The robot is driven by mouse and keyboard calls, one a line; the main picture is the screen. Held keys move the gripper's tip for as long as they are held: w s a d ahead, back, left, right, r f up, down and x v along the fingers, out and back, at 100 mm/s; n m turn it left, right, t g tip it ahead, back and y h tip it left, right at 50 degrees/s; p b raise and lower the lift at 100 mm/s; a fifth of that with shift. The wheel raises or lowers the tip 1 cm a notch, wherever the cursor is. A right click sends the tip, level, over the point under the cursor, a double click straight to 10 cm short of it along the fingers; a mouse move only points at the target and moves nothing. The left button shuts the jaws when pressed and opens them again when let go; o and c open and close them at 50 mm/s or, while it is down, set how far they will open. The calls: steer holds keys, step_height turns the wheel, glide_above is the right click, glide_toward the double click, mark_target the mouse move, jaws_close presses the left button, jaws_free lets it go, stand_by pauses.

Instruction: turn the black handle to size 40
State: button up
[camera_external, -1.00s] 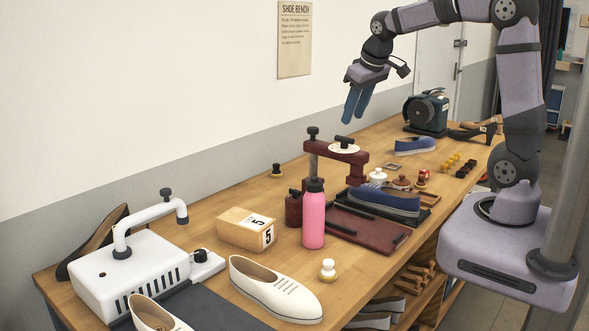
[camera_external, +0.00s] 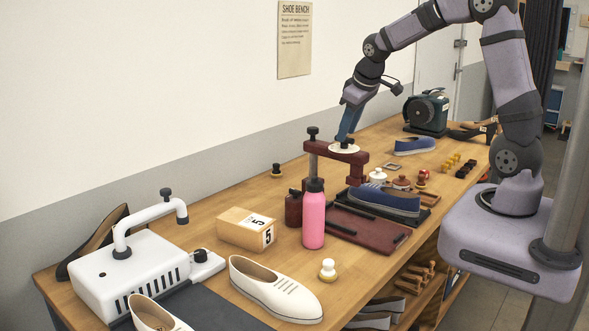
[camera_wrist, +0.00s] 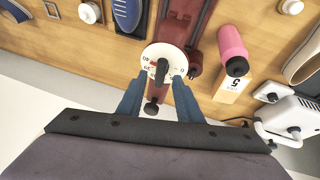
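The black handle (camera_wrist: 161,71) sits in the middle of a white numbered dial (camera_wrist: 150,52), on top of the dark red press (camera_external: 352,159). In the wrist view the handle lies roughly along the picture's vertical. A number that looks like 40 shows on the dial's left side; the other marks are too small to read surely. My gripper (camera_wrist: 158,80) is open, with its blue fingers pointing down at the dial, one on each side of the handle. In the external view the fingertips (camera_external: 344,138) are at the handle and partly hide it; contact cannot be told.
A black-knobbed post (camera_external: 313,148) stands left of the dial. A pink bottle (camera_external: 314,215) and a blue shoe (camera_external: 384,202) stand in front of the press. A size box (camera_external: 245,229) is at left.

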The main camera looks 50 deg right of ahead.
steer(key=shift+w+d+f, duration=0.1)
steer(key=shift+w+f, duration=0.15)
steer(key=shift+f, duration=0.4)
steer(key=shift+c, duration=0.5)
jaws_close()
steer(key=shift+m+h+b, duration=0.3)
steer(key=shift+m+b, duration=0.2)
steer(key=shift+m, duration=0.2)
steer(key=shift+o, duration=0.5)
jaws_free()
